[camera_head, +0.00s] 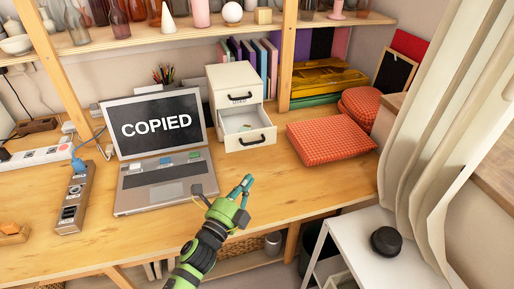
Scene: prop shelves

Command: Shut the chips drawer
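A small cream cabinet (232,76) with two drawers stands on the wooden desk, right of the laptop. Its lower drawer (236,144) is pulled out, with a dark handle on its front and a few small items inside. The upper drawer (232,97) is shut; its label is too small to read. I cannot read a label on the open drawer. My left gripper (247,184) is over the desk's front edge, below the open drawer in the picture and apart from it. Its finger gap is unclear, and I see nothing held. My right gripper is not in view.
An open laptop (165,185) showing "COPIED" stands left of the cabinet. A red checked cushion (330,143) lies to its right. A power strip (72,197) lies at left. The desk in front of the drawer is clear. A white side table (350,235) stands at lower right.

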